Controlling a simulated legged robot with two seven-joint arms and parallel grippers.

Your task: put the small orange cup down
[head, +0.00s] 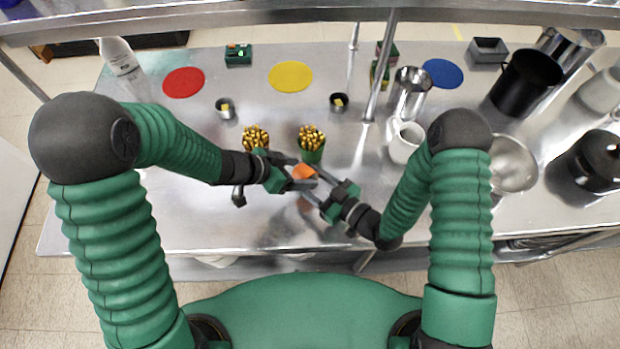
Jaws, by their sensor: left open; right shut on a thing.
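The small orange cup (303,172) is near the middle of the steel counter (200,220), between my two grippers. My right gripper (318,184) comes in from the right and is shut on the orange cup. A faint orange reflection shows on the steel below it; I cannot tell how high the cup is. My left gripper (304,179) is open, with its fingers close to the cup's left side. Parts of the cup are hidden by the fingers.
Two holders of yellow sticks, the left (255,138) and the right (311,142), stand just behind the grippers. Red (184,82), yellow (290,77) and blue (442,73) discs lie farther back. A white mug (404,146) stands right. The front left counter is clear.

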